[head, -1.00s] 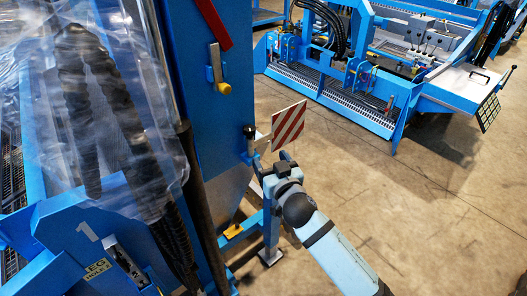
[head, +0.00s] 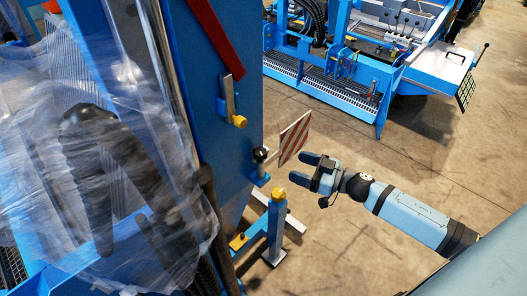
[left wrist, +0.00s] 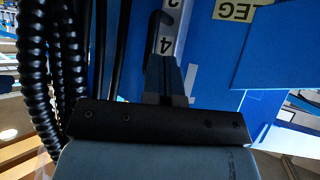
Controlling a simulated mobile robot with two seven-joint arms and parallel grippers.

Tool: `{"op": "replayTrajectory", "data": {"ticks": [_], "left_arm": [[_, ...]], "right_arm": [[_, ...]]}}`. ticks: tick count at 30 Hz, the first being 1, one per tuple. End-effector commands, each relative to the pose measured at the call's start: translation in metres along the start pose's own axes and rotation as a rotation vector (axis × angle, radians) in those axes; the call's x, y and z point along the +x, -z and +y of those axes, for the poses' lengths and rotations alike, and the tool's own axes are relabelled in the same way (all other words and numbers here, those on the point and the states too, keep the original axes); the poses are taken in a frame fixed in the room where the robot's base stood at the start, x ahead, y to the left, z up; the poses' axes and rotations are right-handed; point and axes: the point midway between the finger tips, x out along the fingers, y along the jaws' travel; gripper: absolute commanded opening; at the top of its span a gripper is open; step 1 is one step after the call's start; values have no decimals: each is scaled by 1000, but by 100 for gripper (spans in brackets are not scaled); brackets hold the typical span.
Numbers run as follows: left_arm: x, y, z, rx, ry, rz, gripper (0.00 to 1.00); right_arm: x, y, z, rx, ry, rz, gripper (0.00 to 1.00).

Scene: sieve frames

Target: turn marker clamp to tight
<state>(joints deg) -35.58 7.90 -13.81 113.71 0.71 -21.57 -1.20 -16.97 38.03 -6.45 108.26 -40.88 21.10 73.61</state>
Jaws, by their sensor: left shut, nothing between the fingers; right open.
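The marker clamp (head: 260,156) shows in the head view as a black knob on a light stem, at a blue bracket on the edge of the tall blue column. A red-and-white striped marker plate (head: 294,138) stands tilted just right of it. My right gripper (head: 302,170) is open and empty, right of the clamp and below the plate in the picture, apart from the knob. My left gripper (left wrist: 165,68) is shut and empty in the left wrist view, in front of a numbered strip and a blue panel. I do not make it out in the head view.
The blue column (head: 215,60) carries a red bar (head: 213,35) and a yellow-ended lever (head: 239,121). Clear plastic film (head: 60,190) covers black hoses at left. Concrete floor (head: 390,260) is open at right.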

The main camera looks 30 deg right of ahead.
Motion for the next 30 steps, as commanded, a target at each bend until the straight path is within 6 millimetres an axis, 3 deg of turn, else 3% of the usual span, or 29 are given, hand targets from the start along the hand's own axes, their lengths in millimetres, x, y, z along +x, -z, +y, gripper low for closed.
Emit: {"op": "replayTrajectory", "data": {"ticks": [9, 15, 28, 30], "left_arm": [[-6, 20, -4, 1, 6, 18, 0], [-8, 24, -5, 2, 8, 21, 0], [-8, 19, -5, 3, 8, 10, 0], [-8, 18, -5, 3, 8, 9, 0]], "right_arm": [[68, 3, 1, -1, -1, 4, 70], [96, 2, 0, 0, -2, 2, 70], [106, 0, 0, 0, -1, 1, 70], [106, 0, 0, 0, -1, 1, 56]]}}
